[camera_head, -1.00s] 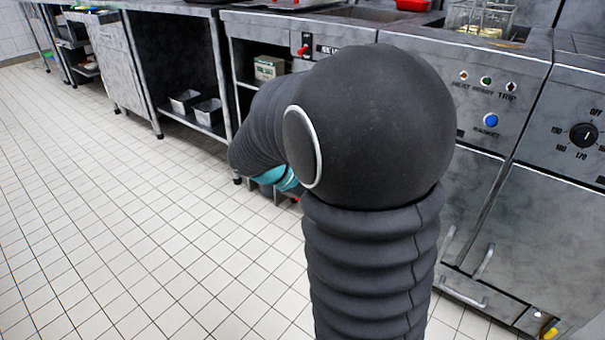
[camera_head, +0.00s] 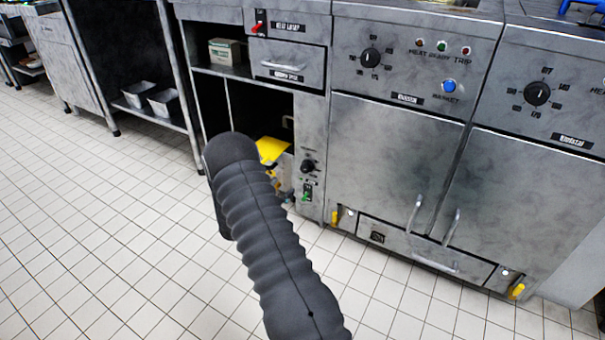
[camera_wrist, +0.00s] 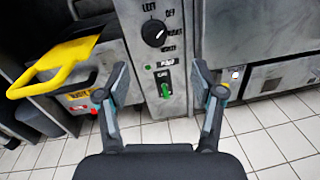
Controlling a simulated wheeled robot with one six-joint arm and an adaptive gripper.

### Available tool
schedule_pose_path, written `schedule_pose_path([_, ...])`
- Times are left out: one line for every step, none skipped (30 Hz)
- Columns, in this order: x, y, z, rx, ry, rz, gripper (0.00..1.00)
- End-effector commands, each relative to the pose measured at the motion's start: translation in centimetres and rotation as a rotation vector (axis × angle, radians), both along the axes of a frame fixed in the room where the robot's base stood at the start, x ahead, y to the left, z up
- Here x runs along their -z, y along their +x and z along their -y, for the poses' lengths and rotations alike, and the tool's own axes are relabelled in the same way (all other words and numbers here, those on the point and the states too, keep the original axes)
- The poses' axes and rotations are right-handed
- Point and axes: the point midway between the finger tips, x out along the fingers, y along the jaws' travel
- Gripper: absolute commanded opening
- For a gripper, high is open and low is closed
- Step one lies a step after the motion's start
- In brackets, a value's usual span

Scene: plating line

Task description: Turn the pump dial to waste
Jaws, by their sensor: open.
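The pump dial (camera_wrist: 154,33) is a round black knob on a narrow steel panel (camera_wrist: 179,102), with small labels around it. I read LEFT and OFF above it; the labels on its right are too small to read surely. I cannot tell which label it points to. The dial also shows in the head view (camera_head: 308,166), low beside the open bay. My gripper (camera_wrist: 158,78) is open and empty, its fingers spread left and right below the dial in the picture and apart from it. In the head view my arm hides the gripper.
Below the dial are a PUMP label and a green switch (camera_wrist: 166,91). A yellow-handled thing (camera_wrist: 60,72) juts from the open bay at left. Fryer doors (camera_head: 385,150) with bar handles stand at right. The tiled floor in front is clear.

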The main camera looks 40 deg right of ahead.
Motion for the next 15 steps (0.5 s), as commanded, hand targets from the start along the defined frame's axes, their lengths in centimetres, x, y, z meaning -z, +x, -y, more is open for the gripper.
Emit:
schedule_pose_path([0.9, 0.2, 0.0, -0.016, -0.010, -0.013, 0.67])
schedule_pose_path([1.3, 0.4, 0.0, -0.022, -0.014, -0.018, 0.67])
schedule_pose_path([1.6, 0.5, 0.0, -0.031, -0.019, -0.022, 0.67])
schedule_pose_path([1.7, 0.6, 0.1, -0.035, -0.021, -0.025, 0.67])
schedule_pose_path([1.8, 0.7, 0.2, -0.037, -0.022, -0.026, 0.67])
schedule_pose_path([1.9, 0.7, 0.4, -0.039, -0.024, -0.028, 0.67])
schedule_pose_path([2.0, 0.8, 0.6, -0.040, -0.024, -0.028, 0.67])
schedule_pose_path([2.0, 0.9, 0.8, -0.040, -0.024, -0.028, 0.67])
schedule_pose_path([1.9, 1.1, 1.3, -0.040, -0.025, -0.028, 0.67])
schedule_pose_path([1.9, 1.2, 1.7, -0.039, -0.025, -0.028, 0.67])
schedule_pose_path([1.9, 1.3, 2.1, -0.038, -0.025, -0.028, 0.67])
schedule_pose_path([2.0, 1.4, 2.8, -0.037, -0.024, -0.028, 0.67])
schedule_pose_path([2.0, 1.6, 3.3, -0.038, -0.024, -0.028, 0.67])
schedule_pose_path([2.0, 1.8, 3.9, -0.038, -0.024, -0.027, 0.67])
schedule_pose_path([1.9, 2.0, 4.6, -0.036, -0.024, -0.026, 0.67])
